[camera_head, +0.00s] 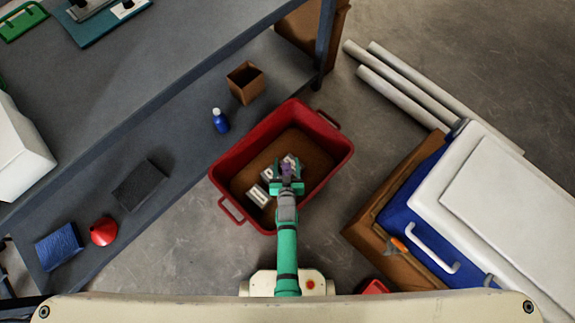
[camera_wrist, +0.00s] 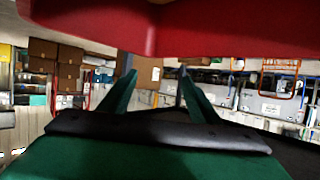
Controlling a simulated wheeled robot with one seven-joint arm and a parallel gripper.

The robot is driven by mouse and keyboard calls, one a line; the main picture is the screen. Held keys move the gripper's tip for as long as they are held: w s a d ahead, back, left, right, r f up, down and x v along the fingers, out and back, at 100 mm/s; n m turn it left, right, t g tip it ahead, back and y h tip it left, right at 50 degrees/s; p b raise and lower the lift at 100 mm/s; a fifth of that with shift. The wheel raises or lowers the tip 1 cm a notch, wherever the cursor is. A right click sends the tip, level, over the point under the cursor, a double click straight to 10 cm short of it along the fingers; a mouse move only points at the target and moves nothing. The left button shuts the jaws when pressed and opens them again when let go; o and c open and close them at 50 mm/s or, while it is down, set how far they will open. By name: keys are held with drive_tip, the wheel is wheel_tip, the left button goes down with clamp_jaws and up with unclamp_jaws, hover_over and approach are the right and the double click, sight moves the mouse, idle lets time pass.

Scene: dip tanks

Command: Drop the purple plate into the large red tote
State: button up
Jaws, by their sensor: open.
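The large red tote (camera_head: 335,158) stands on the floor in the middle of the head view, with a brown inside. My green gripper (camera_head: 287,168) is over the tote, and its fingers are open. A small purple piece (camera_head: 286,170), likely the purple plate, shows at the fingertips, partly hidden by the gripper. I cannot tell its exact height or whether it touches the tote floor. In the wrist view the open fingers (camera_wrist: 154,88) show nothing between them, and the red tote (camera_wrist: 90,22) fills the top edge.
Several pale metal blocks (camera_head: 257,196) lie in the tote. A grey shelf unit (camera_head: 180,110) is at the left, holding a brown box (camera_head: 246,82) and a blue bottle (camera_head: 220,121). A blue and white cooler (camera_head: 490,190) and white pipes (camera_head: 410,85) are at the right.

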drive_tip(key=shift+v, duration=2)
